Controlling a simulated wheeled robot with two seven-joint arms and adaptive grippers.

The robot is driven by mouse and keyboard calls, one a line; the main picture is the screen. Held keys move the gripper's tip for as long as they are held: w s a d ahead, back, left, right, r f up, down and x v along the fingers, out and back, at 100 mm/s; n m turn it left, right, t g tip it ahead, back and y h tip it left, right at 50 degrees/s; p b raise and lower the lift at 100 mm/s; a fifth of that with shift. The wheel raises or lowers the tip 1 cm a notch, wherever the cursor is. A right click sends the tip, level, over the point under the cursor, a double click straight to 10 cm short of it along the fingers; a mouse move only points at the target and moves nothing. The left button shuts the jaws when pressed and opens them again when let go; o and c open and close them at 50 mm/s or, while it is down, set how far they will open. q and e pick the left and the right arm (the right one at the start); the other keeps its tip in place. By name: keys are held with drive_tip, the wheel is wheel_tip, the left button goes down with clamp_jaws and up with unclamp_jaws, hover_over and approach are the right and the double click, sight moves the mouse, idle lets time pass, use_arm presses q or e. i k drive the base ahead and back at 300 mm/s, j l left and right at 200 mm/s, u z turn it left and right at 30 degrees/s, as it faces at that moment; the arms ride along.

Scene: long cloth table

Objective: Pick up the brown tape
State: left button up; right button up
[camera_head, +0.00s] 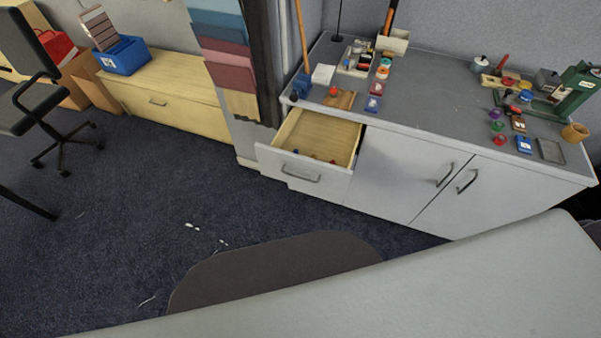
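I cannot make out a brown tape for certain. A small tan-brown round thing (575,132) stands at the right end of the grey cabinet top (440,95); it is too small to tell whether it is a roll of tape or a cup. Several small round coloured things (383,68) stand near the middle left of the same top, too small to name surely. Neither of my grippers is in view.
A pale cloth-covered table (430,290) fills the lower right, its visible part bare. A cabinet drawer (316,140) is open with small things inside. A green press-like tool (577,90) stands at right. An office chair (35,85) is at left; dark carpet lies between.

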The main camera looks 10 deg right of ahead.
sight(575, 133)
drive_tip(key=z, duration=2.35)
drive_tip(key=i+l+z, duration=0.3)
drive_tip(key=i+l, duration=0.5)
drive_tip(key=i, duration=0.1)
